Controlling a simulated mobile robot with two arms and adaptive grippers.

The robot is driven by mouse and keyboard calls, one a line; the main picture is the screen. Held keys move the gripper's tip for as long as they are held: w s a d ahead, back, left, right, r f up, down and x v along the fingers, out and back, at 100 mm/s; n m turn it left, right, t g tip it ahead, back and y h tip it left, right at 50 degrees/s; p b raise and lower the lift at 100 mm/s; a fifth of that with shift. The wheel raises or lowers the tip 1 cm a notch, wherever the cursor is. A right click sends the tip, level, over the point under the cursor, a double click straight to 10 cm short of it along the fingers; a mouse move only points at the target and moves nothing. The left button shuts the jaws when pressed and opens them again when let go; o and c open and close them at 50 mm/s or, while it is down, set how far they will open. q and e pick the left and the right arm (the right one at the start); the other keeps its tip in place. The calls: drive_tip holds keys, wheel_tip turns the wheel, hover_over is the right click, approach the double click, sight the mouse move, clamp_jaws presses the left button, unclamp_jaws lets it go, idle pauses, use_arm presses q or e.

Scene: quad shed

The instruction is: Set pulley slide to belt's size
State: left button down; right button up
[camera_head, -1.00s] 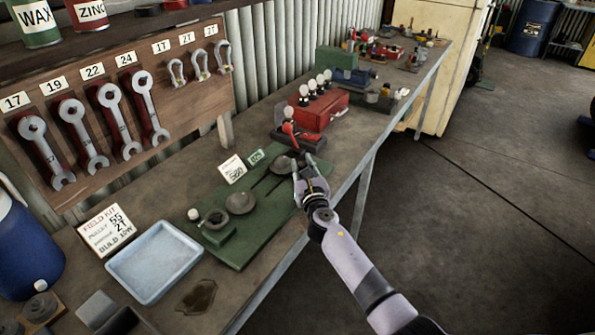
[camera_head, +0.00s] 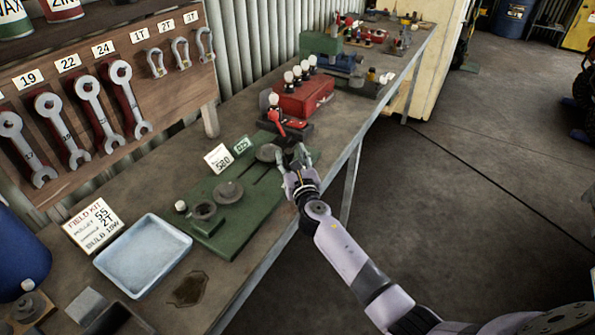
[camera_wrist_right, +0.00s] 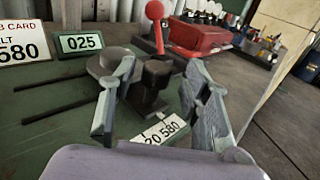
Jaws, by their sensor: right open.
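A green pulley board (camera_head: 238,228) lies on the bench with grey round pulleys (camera_head: 228,191) and two dark slots. A small green readout (camera_head: 241,146) at its back edge reads 025 in the wrist view (camera_wrist_right: 80,43). The white job card (camera_head: 218,159) beside it shows 580.
A pale blue tray (camera_head: 144,255) and a field kit card (camera_head: 93,226) are left of the board. A red box (camera_head: 305,97) stands behind it. A wrench panel (camera_head: 95,70) is at the left.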

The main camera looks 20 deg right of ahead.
drive_tip(key=s, duration=0.6)
drive_tip(key=s+a, duration=0.1)
drive_tip(key=s, duration=0.3)
drive_tip(key=shift+a, duration=0.1)
